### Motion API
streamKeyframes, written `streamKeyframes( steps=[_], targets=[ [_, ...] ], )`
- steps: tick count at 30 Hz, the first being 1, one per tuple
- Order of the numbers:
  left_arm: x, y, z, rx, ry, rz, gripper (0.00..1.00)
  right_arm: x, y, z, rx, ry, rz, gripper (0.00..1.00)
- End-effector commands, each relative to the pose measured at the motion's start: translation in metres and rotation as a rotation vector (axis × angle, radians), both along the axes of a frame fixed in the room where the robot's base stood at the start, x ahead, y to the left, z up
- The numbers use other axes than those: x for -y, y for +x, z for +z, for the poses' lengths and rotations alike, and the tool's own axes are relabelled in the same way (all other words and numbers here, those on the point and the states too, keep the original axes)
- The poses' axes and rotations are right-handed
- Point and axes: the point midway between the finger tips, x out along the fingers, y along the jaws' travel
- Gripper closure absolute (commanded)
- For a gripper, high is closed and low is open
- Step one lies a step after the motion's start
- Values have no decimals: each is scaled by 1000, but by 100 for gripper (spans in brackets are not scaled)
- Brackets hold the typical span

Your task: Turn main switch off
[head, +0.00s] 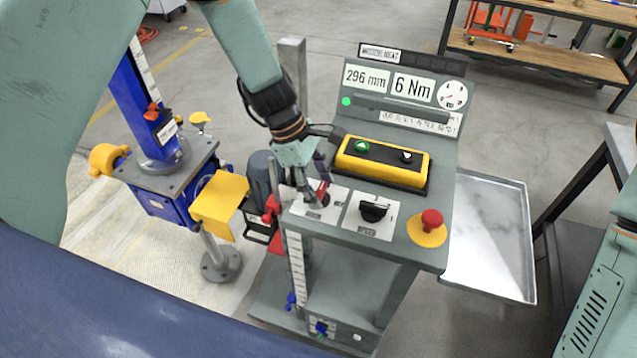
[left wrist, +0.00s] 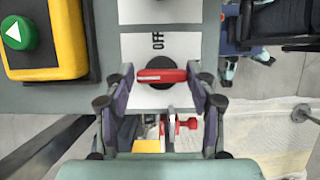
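The main switch has a red bar handle (head: 323,190) on a white plate at the left of the grey console's panel. In the left wrist view the red handle (left wrist: 161,76) lies crosswise, with the word OFF on the plate beside it. My left gripper (head: 316,192) is down over the switch. Part of the switch is hidden by the fingers in the head view. My right gripper is not in view.
A black speed knob (head: 373,209) and a red emergency button (head: 431,220) sit right of the switch. A yellow button box (head: 382,162) is behind them. A metal tray (head: 490,235) is at the right. A blue screw jack (head: 140,100) stands at the left.

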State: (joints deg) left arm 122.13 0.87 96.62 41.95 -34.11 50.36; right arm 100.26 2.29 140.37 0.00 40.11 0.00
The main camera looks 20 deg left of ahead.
Motion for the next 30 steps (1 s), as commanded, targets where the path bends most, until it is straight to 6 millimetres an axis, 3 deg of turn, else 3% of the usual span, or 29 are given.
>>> streamKeyframes(
  steps=[11,22,30],
  targets=[
    [-1,2,1,5,1,2,79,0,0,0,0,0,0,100],
    [-1,3,2,8,0,-49,79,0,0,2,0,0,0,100],
    [0,5,3,7,1,-233,79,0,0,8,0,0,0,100]
  ],
)
